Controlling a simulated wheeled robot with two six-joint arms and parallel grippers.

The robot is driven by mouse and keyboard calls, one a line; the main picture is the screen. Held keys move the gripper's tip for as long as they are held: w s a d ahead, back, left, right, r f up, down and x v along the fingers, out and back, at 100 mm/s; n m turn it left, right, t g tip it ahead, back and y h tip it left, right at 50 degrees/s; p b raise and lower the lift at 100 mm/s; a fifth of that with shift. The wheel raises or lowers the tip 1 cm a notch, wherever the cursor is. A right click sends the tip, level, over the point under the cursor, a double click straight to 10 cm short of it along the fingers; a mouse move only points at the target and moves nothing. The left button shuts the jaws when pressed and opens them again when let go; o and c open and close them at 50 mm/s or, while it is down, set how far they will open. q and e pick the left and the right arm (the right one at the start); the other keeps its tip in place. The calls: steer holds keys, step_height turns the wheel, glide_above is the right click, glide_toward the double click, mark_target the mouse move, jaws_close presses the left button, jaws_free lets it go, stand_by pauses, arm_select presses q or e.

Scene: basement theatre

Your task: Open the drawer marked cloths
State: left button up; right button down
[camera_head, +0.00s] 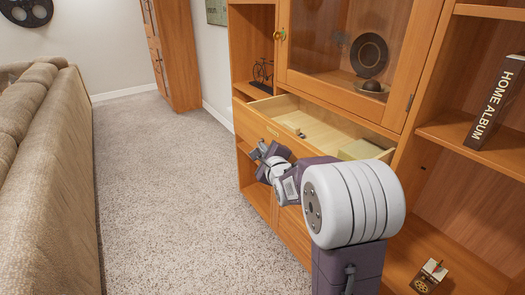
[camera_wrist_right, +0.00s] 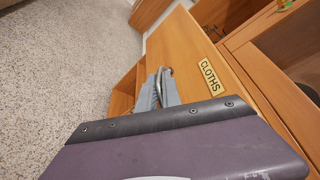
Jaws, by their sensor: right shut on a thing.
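The drawer (camera_head: 325,132) is pulled out of the wooden cabinet, and its pale inside shows in the head view. In the right wrist view its front (camera_wrist_right: 182,42) carries a label (camera_wrist_right: 210,77) reading CLOTHS. My right gripper (camera_head: 262,152) is at the drawer's front. In the right wrist view my right gripper (camera_wrist_right: 158,92) is shut on the metal handle (camera_wrist_right: 166,73), which its fingers partly hide. My right arm covers part of the drawer front in the head view. My left gripper is not in view.
A pale block-like thing (camera_head: 361,150) and a small object (camera_head: 295,129) lie in the drawer. A glass-doored compartment (camera_head: 345,45) is above it. A HOME ALBUM book (camera_head: 496,102) leans on the right shelf. A sofa (camera_head: 45,180) stands at left, with clear carpet (camera_head: 160,180) between.

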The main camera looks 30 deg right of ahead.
steer(key=c, duration=1.8)
jaws_free()
steer(key=shift+s, duration=0.1)
steer(key=v, duration=0.9)
steer(key=shift+p, duration=0.4)
steer(key=shift+d, duration=0.1)
